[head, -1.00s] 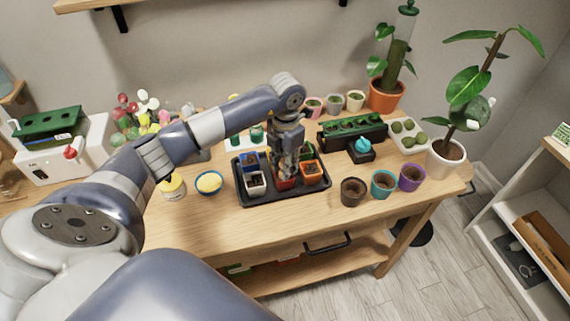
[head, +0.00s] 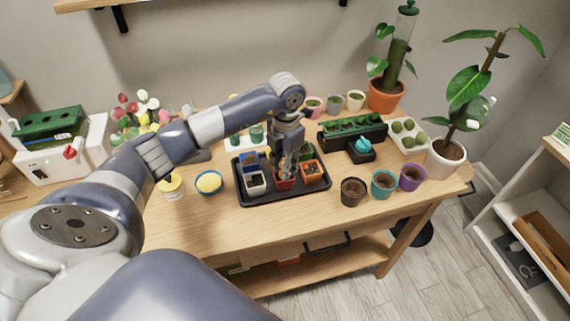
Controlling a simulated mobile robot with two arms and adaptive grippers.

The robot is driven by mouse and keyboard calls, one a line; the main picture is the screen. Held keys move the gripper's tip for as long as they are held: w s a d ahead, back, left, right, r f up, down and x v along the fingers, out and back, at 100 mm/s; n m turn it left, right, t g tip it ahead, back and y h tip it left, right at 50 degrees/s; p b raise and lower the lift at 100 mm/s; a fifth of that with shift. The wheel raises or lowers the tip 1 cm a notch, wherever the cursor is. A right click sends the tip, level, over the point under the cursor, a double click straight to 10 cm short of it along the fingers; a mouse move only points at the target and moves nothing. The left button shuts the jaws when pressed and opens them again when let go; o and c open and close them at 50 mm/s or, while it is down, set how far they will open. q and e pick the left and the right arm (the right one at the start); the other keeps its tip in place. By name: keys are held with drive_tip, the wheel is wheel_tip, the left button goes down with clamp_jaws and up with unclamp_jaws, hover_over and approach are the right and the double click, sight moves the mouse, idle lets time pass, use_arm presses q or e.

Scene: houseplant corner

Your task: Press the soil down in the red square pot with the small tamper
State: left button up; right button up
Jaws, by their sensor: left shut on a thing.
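The red square pot (head: 284,185) stands in the front middle of a black tray (head: 287,200) on the wooden table. My left gripper (head: 288,173) points down right over this pot and hides most of its inside. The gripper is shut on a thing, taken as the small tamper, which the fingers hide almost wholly. I cannot tell whether its foot touches the soil. My right gripper is out of view.
Close around the red pot in the tray are a white pot (head: 256,187), an orange pot (head: 312,175) and a blue pot (head: 248,159). Brown (head: 352,193), teal (head: 383,186) and purple (head: 412,180) round pots stand to the right. The front table strip is clear.

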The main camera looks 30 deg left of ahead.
use_arm(q)
drive_tip(key=shift+r+p, duration=2)
drive_tip(key=shift+r, duration=1.5)
